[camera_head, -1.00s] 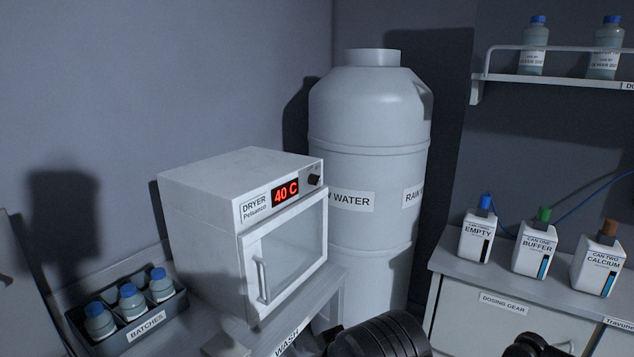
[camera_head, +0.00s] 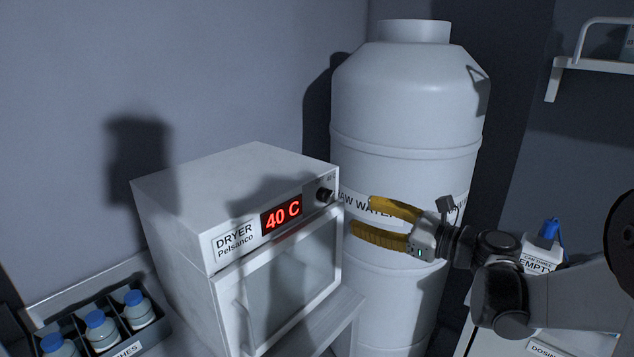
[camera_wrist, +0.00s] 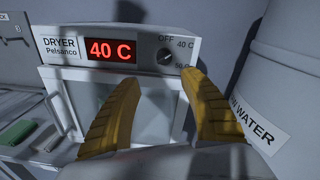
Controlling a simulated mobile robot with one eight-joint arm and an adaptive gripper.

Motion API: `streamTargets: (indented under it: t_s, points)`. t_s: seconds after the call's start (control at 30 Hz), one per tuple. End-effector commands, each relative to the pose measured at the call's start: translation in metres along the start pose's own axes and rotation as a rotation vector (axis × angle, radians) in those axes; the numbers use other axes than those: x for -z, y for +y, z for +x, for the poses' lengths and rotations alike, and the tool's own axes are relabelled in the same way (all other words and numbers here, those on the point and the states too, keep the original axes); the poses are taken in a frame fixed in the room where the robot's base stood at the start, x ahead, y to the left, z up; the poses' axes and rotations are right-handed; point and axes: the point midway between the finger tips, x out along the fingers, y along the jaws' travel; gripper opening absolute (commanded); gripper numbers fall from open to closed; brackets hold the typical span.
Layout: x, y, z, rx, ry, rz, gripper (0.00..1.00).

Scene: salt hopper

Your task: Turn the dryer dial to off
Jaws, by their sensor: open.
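The white dryer (camera_head: 225,195) stands at the middle left with its glass door closed. Its red display (camera_head: 281,216) reads 40 C. The small black dial (camera_head: 325,195) sits at the right end of the panel. In the wrist view the dial (camera_wrist: 165,56) has marks OFF, 40 C and one partly hidden below. Its pointer setting is too small to tell for sure. My gripper (camera_head: 361,218) has yellow fingers, open and empty, just right of the dial and apart from it. In the wrist view the fingers (camera_wrist: 166,82) spread below and either side of the dial.
A tall raw water tank (camera_head: 405,110) stands close behind my gripper. A batches tray (camera_head: 150,335) with blue-capped bottles is at lower left. An EMPTY can (camera_head: 541,262) is at right, partly behind my arm.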

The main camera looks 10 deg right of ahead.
Motion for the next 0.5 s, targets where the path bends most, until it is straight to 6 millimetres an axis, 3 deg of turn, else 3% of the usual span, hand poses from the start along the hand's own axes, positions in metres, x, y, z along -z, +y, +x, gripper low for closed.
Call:
streamTargets:
  t_s: [0.17,0.5]
  points:
    - [-0.003,-0.01,0.005,0.016,-0.043,0.058,0.51]
    - [-0.004,-0.009,0.07,0.013,-0.042,0.055,0.51]
